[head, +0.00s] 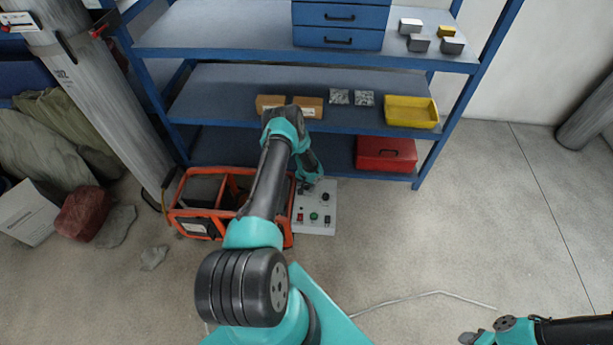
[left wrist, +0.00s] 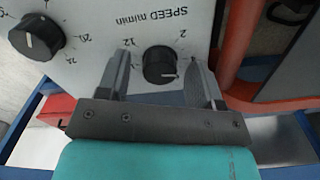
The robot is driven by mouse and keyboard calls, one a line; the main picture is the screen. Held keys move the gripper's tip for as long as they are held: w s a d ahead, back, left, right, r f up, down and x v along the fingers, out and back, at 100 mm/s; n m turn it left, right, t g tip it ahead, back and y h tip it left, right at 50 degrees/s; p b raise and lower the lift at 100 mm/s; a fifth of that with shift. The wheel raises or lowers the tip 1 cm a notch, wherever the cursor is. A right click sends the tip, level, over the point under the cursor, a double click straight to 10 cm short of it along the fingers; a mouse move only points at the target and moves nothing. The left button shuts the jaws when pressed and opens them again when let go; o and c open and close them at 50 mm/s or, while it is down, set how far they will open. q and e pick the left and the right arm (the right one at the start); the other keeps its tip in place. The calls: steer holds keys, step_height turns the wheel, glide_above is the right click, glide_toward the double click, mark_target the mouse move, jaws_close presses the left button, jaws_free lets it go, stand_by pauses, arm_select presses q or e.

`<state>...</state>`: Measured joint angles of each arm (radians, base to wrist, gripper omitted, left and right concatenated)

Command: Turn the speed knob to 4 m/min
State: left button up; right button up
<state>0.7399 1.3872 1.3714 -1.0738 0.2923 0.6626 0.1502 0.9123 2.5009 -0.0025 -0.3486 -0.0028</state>
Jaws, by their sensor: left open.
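The speed knob (left wrist: 160,64) is round and black with a white pointer line, on a pale panel (left wrist: 85,62) lettered "SPEED m/min", upside down in the left wrist view. The pointer lies toward the right in this view. My left gripper (left wrist: 160,80) is open, one finger on each side of the knob, with gaps showing. In the head view my left gripper (head: 304,186) is at the control box (head: 319,228). My right gripper (head: 474,338) is at the bottom right, its fingers unclear.
A second black knob (left wrist: 37,36) sits beside the speed knob. An orange tool carrier (head: 183,213) stands directly left of the box. The blue shelf (head: 235,100) rises behind, with a red case (head: 386,154) low down.

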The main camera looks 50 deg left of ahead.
arm_select(q)
step_height(320, 180, up, 17)
stand_by(0.7)
steer(key=shift+r, duration=0.1)
steer(key=s+d+r+m+t+h, duration=0.1)
steer(key=s+d+r+h, duration=0.2)
steer(key=d, duration=1.2)
steer(key=s+d+r+m+h, duration=0.1)
steer(key=s+d+r, duration=0.3)
steer(key=d, duration=1.2)
steer(key=s+d+r, duration=0.3)
steer(key=s+d, duration=0.2)
steer(key=s, duration=0.4)
steer(key=shift+d+r+m, duration=0.2)
steer(key=shift+r+m, duration=0.05)
steer(key=shift+m, duration=0.05)
